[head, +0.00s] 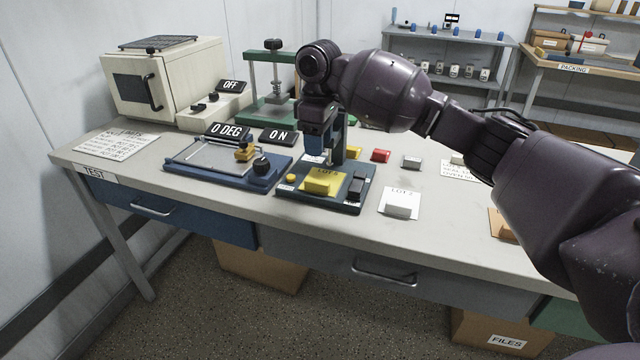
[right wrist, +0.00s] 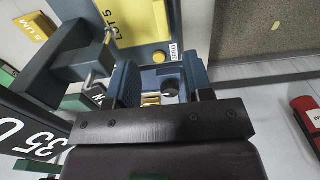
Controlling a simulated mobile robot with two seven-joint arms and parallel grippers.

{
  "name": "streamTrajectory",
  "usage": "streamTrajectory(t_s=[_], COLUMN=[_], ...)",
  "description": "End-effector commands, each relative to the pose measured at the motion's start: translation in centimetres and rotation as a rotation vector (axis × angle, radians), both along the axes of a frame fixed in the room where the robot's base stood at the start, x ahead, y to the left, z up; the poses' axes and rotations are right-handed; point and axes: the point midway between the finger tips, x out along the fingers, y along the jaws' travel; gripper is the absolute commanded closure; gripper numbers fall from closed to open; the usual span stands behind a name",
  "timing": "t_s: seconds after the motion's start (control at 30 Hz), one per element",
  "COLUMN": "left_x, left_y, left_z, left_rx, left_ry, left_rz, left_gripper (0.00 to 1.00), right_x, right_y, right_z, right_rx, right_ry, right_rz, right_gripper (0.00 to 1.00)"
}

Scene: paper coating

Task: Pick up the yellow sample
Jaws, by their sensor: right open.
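A yellow block (head: 320,183) lies on a yellow card marked LOT 5, on the blue base (head: 340,203) of a small bench device. In the right wrist view, a yellow piece marked LOT 5 (right wrist: 142,22) shows at the top, beyond the fingertips. My right gripper (head: 318,152) points down over the rear of the device, above and behind the yellow block. It is open, and nothing is held between its fingers (right wrist: 163,78). My left gripper is out of view.
The device's post stands close beside my right gripper. A flat coating device (head: 222,165) is to the left. Red (head: 380,156), grey (head: 411,162) and white (head: 398,207) blocks lie to the right. The front of the table at the right has free room.

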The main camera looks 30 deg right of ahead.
Motion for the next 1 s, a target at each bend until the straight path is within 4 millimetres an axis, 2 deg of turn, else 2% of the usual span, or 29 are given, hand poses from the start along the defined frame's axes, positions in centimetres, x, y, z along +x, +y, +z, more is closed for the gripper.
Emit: streamTrajectory(t_s=[0.17,0.43,0.67,1.0], left_x=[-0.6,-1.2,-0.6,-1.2], left_y=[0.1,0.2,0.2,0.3], left_z=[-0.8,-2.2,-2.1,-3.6], left_rx=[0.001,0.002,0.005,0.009], left_ry=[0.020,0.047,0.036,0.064], left_rz=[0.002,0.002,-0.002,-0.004], left_gripper=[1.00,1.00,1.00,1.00], right_x=[-0.1,-0.1,-0.1,0.0], right_y=[-0.1,-0.1,0.0,0.4], right_z=[-1.4,-5.3,-6.4,-10.9], right_rx=[-0.008,-0.008,-0.008,-0.007], right_ry=[0.012,0.013,0.008,0.013], right_rz=[0.006,0.004,0.004,0.005], right_gripper=[0.53,0.53,0.53,0.53])
